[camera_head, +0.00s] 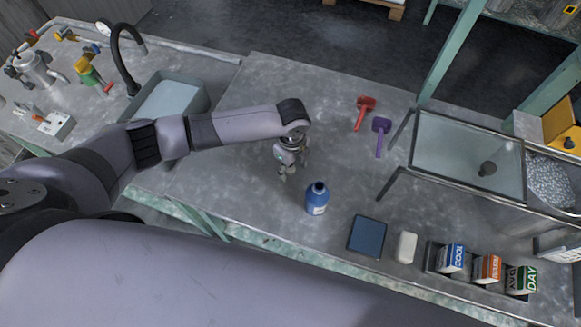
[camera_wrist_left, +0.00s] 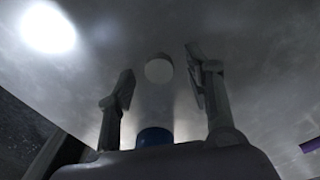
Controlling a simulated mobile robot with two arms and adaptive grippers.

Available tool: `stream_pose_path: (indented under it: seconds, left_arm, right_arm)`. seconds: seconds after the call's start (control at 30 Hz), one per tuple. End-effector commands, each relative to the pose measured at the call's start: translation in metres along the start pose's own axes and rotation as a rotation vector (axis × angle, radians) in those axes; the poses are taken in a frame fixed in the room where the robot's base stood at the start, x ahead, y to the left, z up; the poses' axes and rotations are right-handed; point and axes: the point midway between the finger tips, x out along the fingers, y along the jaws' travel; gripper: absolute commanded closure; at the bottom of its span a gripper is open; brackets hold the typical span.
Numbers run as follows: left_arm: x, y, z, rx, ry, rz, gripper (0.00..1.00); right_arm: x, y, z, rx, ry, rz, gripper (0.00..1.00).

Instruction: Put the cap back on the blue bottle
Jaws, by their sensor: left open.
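The blue bottle (camera_head: 316,201) stands upright on the grey bench, with a white label on its side and a darker top. My left gripper (camera_head: 286,173) is above the bench, up and to the left of the bottle, and apart from it. In the left wrist view its two fingers (camera_wrist_left: 160,88) are spread, with nothing gripped. A pale round disc shows between them there; I cannot tell whether it is the cap. A blue rounded shape shows low in that view, partly hidden by the gripper body. I cannot identify a cap in the head view. My right gripper is out of view.
A red scoop (camera_head: 364,110) and a purple scoop (camera_head: 380,134) lie behind. A glass-topped stand (camera_head: 450,150) is at right. A blue tray (camera_head: 367,236), a white block (camera_head: 405,247) and several cartons (camera_head: 487,269) line the front edge. A sink (camera_head: 168,100) is at left.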

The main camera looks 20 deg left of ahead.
Motion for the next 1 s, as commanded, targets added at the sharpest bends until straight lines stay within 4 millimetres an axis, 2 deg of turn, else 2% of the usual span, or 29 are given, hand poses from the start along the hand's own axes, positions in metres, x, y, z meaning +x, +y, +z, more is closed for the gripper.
stream_pose_path:
  seconds: [0.27,0.73,1.0]
  left_arm:
    - [-0.0003,0.0,0.0002,0.0,0.0,0.0,0.53]
    - [-0.0006,-0.0001,0.0004,-0.001,0.0,0.0,0.84]
    - [-0.0009,-0.0002,0.0004,-0.001,0.0,0.0,0.85]
  right_arm:
    - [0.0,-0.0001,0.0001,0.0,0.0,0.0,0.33]
    - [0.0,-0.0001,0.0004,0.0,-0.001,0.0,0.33]
    - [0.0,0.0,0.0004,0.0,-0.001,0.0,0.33]
